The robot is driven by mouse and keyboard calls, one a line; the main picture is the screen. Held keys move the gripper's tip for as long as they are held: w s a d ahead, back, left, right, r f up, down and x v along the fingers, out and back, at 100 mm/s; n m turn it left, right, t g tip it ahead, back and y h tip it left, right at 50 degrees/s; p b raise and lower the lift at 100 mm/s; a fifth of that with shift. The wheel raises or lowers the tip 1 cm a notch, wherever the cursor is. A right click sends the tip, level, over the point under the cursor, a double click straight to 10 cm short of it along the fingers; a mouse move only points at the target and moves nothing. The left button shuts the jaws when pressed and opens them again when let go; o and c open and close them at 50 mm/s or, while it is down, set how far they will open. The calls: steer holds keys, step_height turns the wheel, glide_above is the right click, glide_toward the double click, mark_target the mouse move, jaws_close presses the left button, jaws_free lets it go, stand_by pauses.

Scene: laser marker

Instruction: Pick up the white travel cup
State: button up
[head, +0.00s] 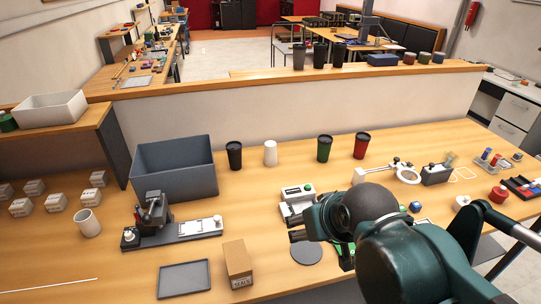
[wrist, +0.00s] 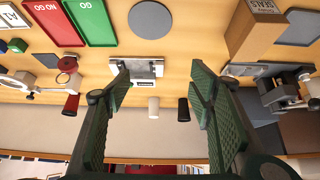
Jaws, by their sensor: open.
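The white travel cup (head: 270,153) stands upright on the far part of the wooden bench, between a black cup (head: 234,155) and a green cup (head: 324,148). A red cup (head: 361,146) stands further right. My gripper (head: 294,229) is open and empty, well nearer than the cups and apart from them. In the wrist view, the white cup (wrist: 153,107) shows in the gap between the open fingers (wrist: 160,72), beyond their tips. The black cup (wrist: 183,109) is close beside it. I cannot make out the green cup in the wrist view.
A grey bin (head: 175,168) stands left of the black cup. A small device with a display (head: 298,200) sits between my gripper and the cups. A white mug (head: 87,222) stands at left, and a cardboard box (head: 238,263) in front. A low wall runs behind the cups.

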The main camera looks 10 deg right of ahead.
steer(key=w+d+r+m+p, duration=0.1)
steer(key=w+r+p, duration=0.15)
steer(key=w, duration=0.35)
steer(key=w+r+m+p, duration=0.1)
steer(key=w+r, duration=0.3)
steer(key=w, duration=0.3)
steer(key=m+g+h+p, duration=0.2)
steer(key=m+p, duration=0.1)
steer(key=p, duration=0.3)
glide_above(270, 143)
steer(key=s, duration=1.2)
step_height(270, 143, down, 5)
steer(key=shift+m+h, duration=0.6)
steer(key=shift+m, duration=0.2)
steer(key=w+f+p, duration=0.1)
steer(key=w+f, duration=0.5)
steer(key=w, duration=0.1)
steer(key=w+f+p, duration=0.1)
steer(key=w+f, duration=0.1)
steer(key=w, duration=0.1)
steer(key=shift+w+a+f+p, duration=0.25)
steer(key=shift+f+p, duration=0.1)
steer(key=shift+f, duration=0.05)
steer(key=shift+w+f, duration=0.3)
steer(key=shift+f, duration=0.15)
steer(key=shift+x, duration=1.25)
